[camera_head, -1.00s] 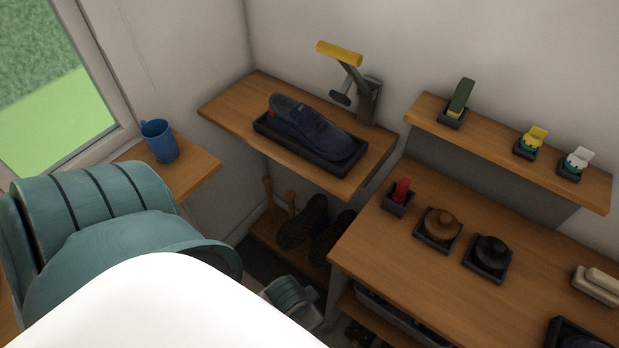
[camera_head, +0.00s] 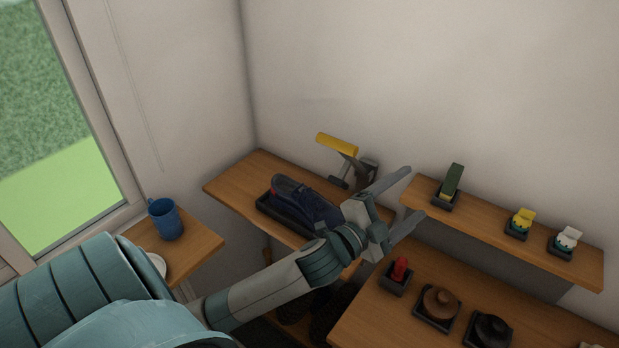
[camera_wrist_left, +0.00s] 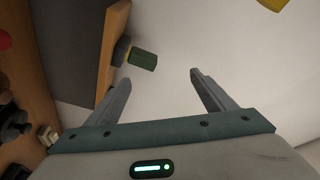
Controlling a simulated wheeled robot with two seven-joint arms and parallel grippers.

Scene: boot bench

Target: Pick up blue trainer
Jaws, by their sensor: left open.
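The blue trainer (camera_head: 306,204) is dark blue with a red patch at its left end. It lies in a black tray (camera_head: 266,205) on the wooden wall shelf in the head view. My left gripper (camera_head: 408,200) is open and empty, to the right of the trainer and apart from it. My right gripper is in neither view.
A yellow-handled device (camera_head: 340,147) stands behind the trainer. The upper right shelf (camera_head: 485,218) holds a green brush (camera_head: 451,182) and small yellow and white items, close to my left gripper. The bench below bears a red item (camera_head: 400,270) and round brushes. A blue mug (camera_head: 165,218) stands left.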

